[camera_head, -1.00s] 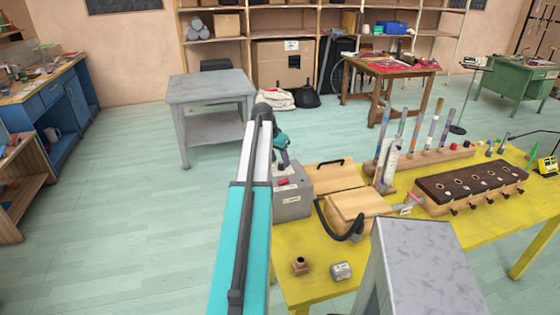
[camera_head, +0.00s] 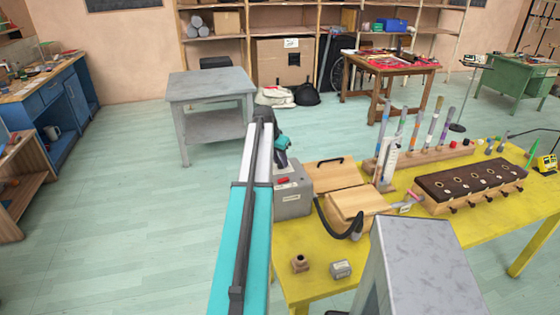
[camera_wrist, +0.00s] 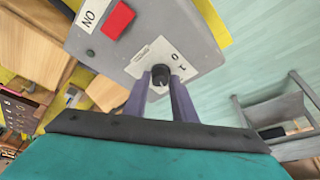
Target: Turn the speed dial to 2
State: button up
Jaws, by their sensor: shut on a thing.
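The knob is hidden there. A red button (camera_wrist: 118,20) sits on the box.
The yellow table (camera_head: 420,245) carries wooden boxes (camera_head: 360,203) with a black hose, a rack of tubes (camera_head: 435,158) and a brown-topped block (camera_head: 470,180). A grey side table (camera_head: 210,88) stands behind. The floor to the left is clear.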

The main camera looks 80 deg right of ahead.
jog(key=shift+n, duration=0.3)
jog(key=n, duration=0.1)
jog(key=n+t+b, duration=0.1)
jog(key=n, duration=0.1)
jog(key=shift+s+h, duration=0.2)
jog(key=shift+h, duration=0.1)
jog(key=shift+s+n+t, duration=0.1)
jog(key=shift+n+t, duration=0.8)
jog(key=shift+n, duration=1.2)
jog(key=o, duration=1)
jog(key=shift+a+r+b, duration=0.1)
jog(key=shift+b, duration=0.2)
jog(key=shift+b+v, duration=1.4)
jog(key=shift+v, duration=5.4)
